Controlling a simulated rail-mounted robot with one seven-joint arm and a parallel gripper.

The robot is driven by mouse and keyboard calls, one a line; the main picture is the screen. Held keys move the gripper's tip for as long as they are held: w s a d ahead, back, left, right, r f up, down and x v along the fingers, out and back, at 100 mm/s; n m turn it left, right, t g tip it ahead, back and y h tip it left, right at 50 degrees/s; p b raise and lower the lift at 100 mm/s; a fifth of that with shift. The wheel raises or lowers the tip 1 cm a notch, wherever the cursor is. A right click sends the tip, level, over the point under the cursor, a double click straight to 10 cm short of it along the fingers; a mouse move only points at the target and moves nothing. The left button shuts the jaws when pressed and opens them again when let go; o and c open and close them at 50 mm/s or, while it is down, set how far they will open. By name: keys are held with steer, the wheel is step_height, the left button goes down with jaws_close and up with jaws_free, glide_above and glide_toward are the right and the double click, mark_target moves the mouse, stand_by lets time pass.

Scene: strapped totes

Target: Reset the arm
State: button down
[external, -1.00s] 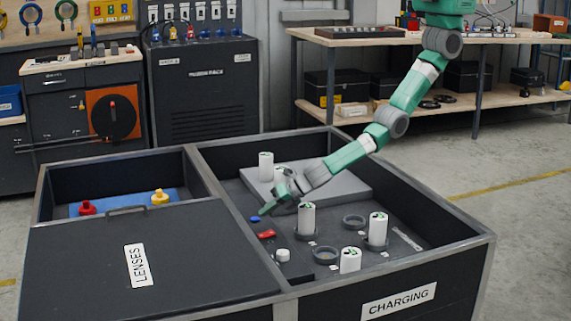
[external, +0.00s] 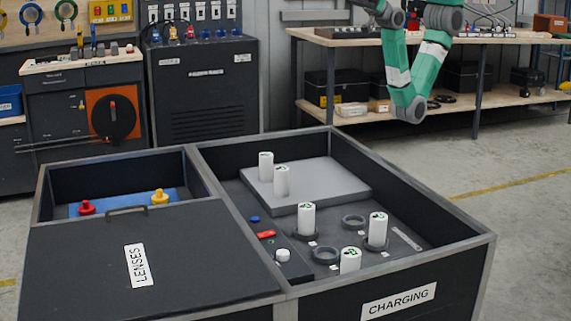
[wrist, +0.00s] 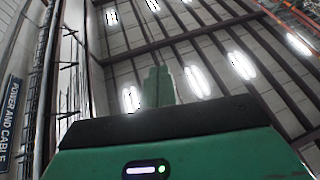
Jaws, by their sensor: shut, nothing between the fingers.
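My arm is folded up at the top right of the external view, well clear of the totes, with a bend hanging in front of the workbench. My gripper (wrist: 158,86) shows in the wrist view as green fingers closed together with nothing between them. It points up toward the ceiling and its lights. In the external view the end of the arm is near the top edge, and I cannot make out the fingers there. The charging tote (external: 462,240) is open below, and white cylinders (external: 307,218) stand in it, untouched.
The lenses lid (external: 80,250) covers the front of the left tote; red (external: 87,207) and yellow (external: 160,196) knobbed pieces stand behind it. Empty rings (external: 326,256), a blue piece (external: 255,219) and a grey raised plate (external: 335,183) are in the charging tote. A workbench (external: 340,38) stands behind.

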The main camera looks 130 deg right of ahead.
steer(key=s+r+m+t, duration=0.1)
steer(key=s+r, duration=0.3)
steer(key=s, duration=0.2)
step_height(320, 180, up, 39)
steer(key=a+y+p, duration=0.1)
steer(key=p, duration=3.7)
steer(key=shift+s+a+t+y, duration=0.15)
steer(key=shift+s+t+y, duration=0.1)
steer(key=shift+t+y, duration=0.05)
